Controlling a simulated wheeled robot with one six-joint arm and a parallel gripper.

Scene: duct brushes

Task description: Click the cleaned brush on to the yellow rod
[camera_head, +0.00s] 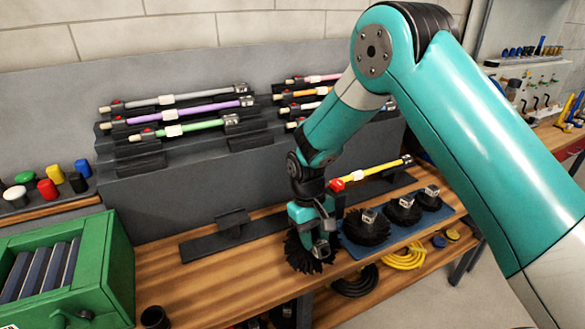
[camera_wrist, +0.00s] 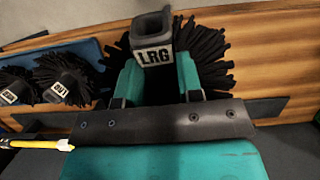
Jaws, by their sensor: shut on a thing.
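My gripper (camera_head: 316,232) is shut on a black round brush (camera_head: 306,258), above or at the front part of the wooden bench. In the wrist view my gripper's teal fingers (camera_wrist: 158,78) close on the brush's grey square socket, labelled LRG (camera_wrist: 154,55), with black bristles fanning out behind. I cannot tell whether the bristles touch the bench. The yellow rod (camera_head: 378,170) lies behind and to the right of the gripper on a dark stand, its red end toward the gripper. Part of it shows in the wrist view (camera_wrist: 35,143), apart from the brush.
A blue mat (camera_head: 375,250) to the right holds three more brushes, one nearest my gripper (camera_head: 366,228). Racks behind hold several coloured rods, such as purple (camera_head: 180,113). A green cabinet (camera_head: 112,262) stands left. An empty dark stand (camera_head: 205,246) lies on the bench.

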